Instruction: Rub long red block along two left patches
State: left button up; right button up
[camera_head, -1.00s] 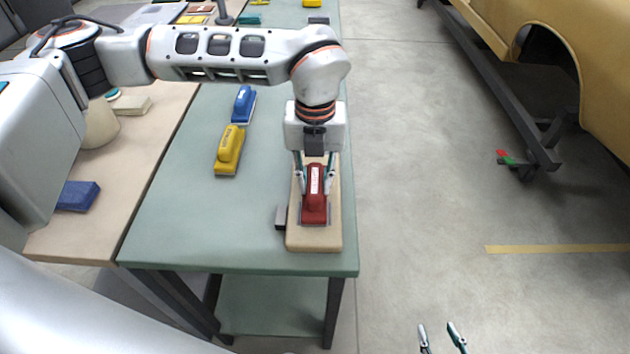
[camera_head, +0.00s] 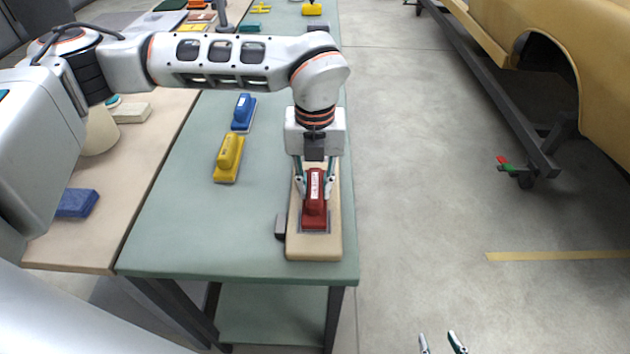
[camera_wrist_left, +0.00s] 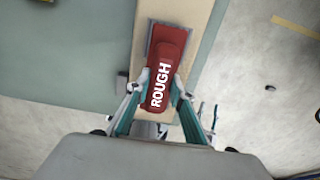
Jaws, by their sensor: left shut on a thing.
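The long red block (camera_head: 315,210) has a white label and lies over a pale wooden board on the green table. In the left wrist view the red block (camera_wrist_left: 168,62) reads "ROUGH". A grey patch edge shows around its far end. My left gripper (camera_head: 315,188) is shut on the block, one finger on each side; the same gripper (camera_wrist_left: 162,84) shows in the left wrist view. Whether other patches lie on the board (camera_head: 314,252) is hidden by the gripper and block. My right gripper (camera_head: 438,342) shows only as two separated fingertips at the bottom edge, empty, over the floor.
A yellow block (camera_head: 229,158) and a blue block (camera_head: 243,112) lie left of the board on the green table (camera_head: 190,225). A small dark grey piece (camera_head: 281,226) touches or nearly touches the board's left side. A yellow car body (camera_head: 590,60) stands at right.

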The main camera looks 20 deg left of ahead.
pick_arm(q)
jog(key=shift+s+d+f, duration=0.15)
jog(key=shift+s+d, duration=0.05)
jog(key=shift+s, duration=0.6)
jog(key=shift+w+a, duration=0.2)
jog(key=shift+w, duration=0.55)
jog(key=shift+r, duration=0.2)
notch_tip(320, 180, up, 2)
jog(key=shift+w+r+p, duration=0.1)
jog(key=shift+p, duration=0.45)
jog(key=shift+r+p, duration=1.1)
jog(key=shift+r, duration=1.3)
